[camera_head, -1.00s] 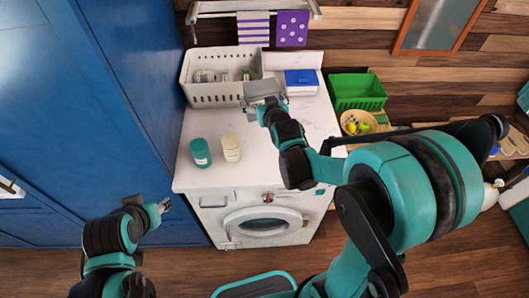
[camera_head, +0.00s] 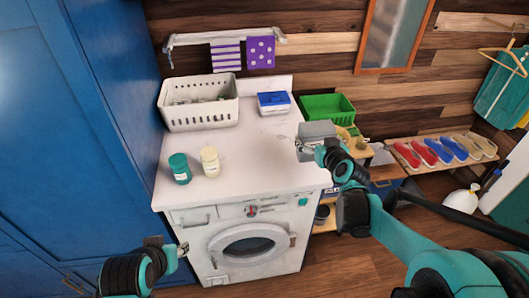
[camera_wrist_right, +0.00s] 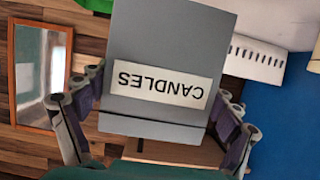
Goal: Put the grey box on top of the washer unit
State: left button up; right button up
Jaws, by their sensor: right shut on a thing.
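The washer unit is white, with a pale top (camera_head: 245,158) and a round door (camera_head: 248,245). My right gripper (camera_head: 308,146) is shut on the grey box (camera_head: 318,130). In the head view the box overlaps the right edge of the washer top; I cannot tell its height above it. In the right wrist view the grey box (camera_wrist_right: 170,40) sits between the fingers of my right gripper (camera_wrist_right: 160,125), its "CANDLES" label upside down. My left gripper (camera_head: 182,249) is low in front of the washer's left side, apart from the box; its jaw opening is too small to tell.
On the washer top stand a white basket (camera_head: 199,118), a blue-lidded box (camera_head: 273,101), a teal jar (camera_head: 180,170) and a cream jar (camera_head: 210,162). The middle and front right are clear. A green crate (camera_head: 325,107) and a shoe shelf (camera_head: 407,168) lie right.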

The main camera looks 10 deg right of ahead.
jog(key=shift+w+a+f+b, duration=0.75)
jog(key=shift+w+f+b, duration=0.2)
jog(key=shift+w+f, duration=0.75)
jog(key=shift+w+a+f+b, duration=0.85)
jog(key=shift+w+f, duration=0.6)
jog(key=shift+f, duration=0.3)
jog(key=shift+w+a+f+b, duration=0.7)
jog(key=shift+w+f+b, duration=0.3)
jog(key=shift+w+f, duration=0.7)
jog(key=shift+s, duration=0.15)
jog(key=shift+f, duration=0.25)
jog(key=o, duration=1)
